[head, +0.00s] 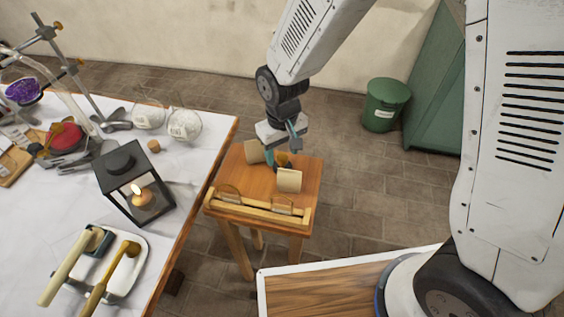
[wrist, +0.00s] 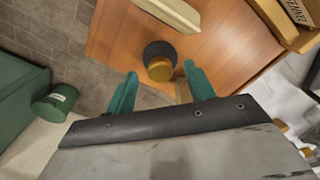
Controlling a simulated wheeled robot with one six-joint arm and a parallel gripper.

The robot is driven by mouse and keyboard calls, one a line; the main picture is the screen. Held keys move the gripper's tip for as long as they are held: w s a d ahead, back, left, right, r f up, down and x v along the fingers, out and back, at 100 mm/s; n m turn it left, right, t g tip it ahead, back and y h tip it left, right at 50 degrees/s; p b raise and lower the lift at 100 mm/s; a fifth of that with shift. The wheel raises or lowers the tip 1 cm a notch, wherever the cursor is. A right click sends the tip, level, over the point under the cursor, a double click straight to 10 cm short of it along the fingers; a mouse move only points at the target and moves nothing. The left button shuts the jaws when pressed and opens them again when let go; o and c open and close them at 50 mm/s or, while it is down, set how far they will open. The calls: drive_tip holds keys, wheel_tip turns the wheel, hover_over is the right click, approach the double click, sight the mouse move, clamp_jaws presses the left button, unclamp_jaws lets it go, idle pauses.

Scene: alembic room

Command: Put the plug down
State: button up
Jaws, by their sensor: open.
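The plug (wrist: 160,52), a dark round piece with a brass-coloured knob (wrist: 160,70), stands on the small wooden table (wrist: 125,45) in the wrist view. My gripper (wrist: 162,85) is open, its two teal fingers on either side of the knob with a visible gap to each. In the head view my gripper (head: 281,150) points down over the small table (head: 240,183), and the plug (head: 283,161) shows small and partly hidden beneath it. I cannot tell how high the fingertips are above the tabletop.
A cream block (head: 289,181) stands beside the plug, and a pale cylinder-like piece (head: 254,151) is on its other side. A rack rail (head: 256,216) runs along the table's front edge. The white worktable (head: 190,165) with a lantern (head: 133,184) is at left. A green bin (head: 384,106) stands behind.

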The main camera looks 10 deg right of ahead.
drive_tip(key=shift+f, duration=1.35)
drive_tip(key=c, duration=1.2)
drive_tip(key=shift+o, duration=0.2)
drive_tip(key=shift+r, duration=0.1)
